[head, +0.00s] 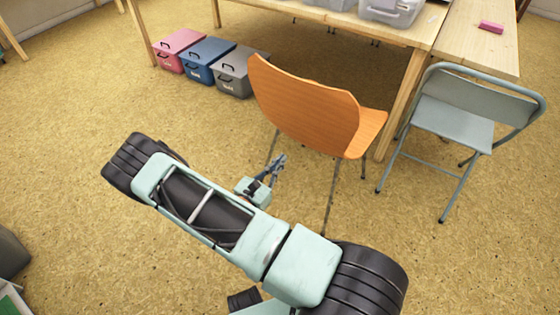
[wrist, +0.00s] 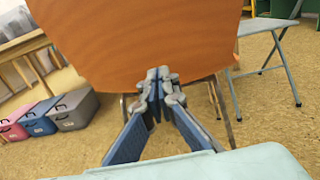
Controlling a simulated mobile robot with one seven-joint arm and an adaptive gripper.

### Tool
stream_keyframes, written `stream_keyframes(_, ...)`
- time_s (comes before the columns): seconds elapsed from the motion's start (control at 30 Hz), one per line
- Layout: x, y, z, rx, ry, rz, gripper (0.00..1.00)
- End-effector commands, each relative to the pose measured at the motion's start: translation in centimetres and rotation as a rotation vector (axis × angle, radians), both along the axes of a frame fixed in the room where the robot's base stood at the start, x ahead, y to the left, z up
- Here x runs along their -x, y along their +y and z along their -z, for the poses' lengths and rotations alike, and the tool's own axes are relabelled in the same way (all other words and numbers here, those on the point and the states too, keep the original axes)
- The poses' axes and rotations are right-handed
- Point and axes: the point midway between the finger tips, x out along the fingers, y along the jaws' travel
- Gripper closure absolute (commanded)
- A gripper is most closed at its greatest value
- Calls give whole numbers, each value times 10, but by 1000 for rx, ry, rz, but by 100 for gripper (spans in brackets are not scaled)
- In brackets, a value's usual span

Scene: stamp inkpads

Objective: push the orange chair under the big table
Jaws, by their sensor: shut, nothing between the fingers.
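The orange chair (head: 308,105) stands in the middle of the head view with its back toward me and its seat on the far side. Its backrest (wrist: 140,40) fills the upper middle of the wrist view. The big wooden table (head: 412,75) is beyond it; the chair is in front of the table's near edge, by a table leg. My gripper (head: 275,170) is shut and empty, low behind the chair. In the wrist view its fingertips (wrist: 158,78) overlap the lower part of the backrest; I cannot tell whether they touch it. The chair's front legs are partly hidden.
A grey folding chair (head: 455,118) stands close on the right. Pink (head: 180,48), blue (head: 208,60) and grey (head: 238,72) lidded boxes sit on the floor to the left. Clear tubs (head: 392,10) and a pink inkpad (head: 491,27) are on the tabletops.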

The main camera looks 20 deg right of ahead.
Motion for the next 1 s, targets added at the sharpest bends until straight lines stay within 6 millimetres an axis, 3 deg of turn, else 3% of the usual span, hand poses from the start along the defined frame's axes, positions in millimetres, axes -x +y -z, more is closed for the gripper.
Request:
stream_keyframes(0.2, -30, -40, 2, 0, -2, 5, 100)
stream_keyframes(0.43, -55, -72, 1, 0, -2, 4, 100)
stream_keyframes(0.63, -66, -84, 1, -2, -1, 2, 100)
stream_keyframes(1.0, -67, -86, 0, -1, -1, 2, 100)
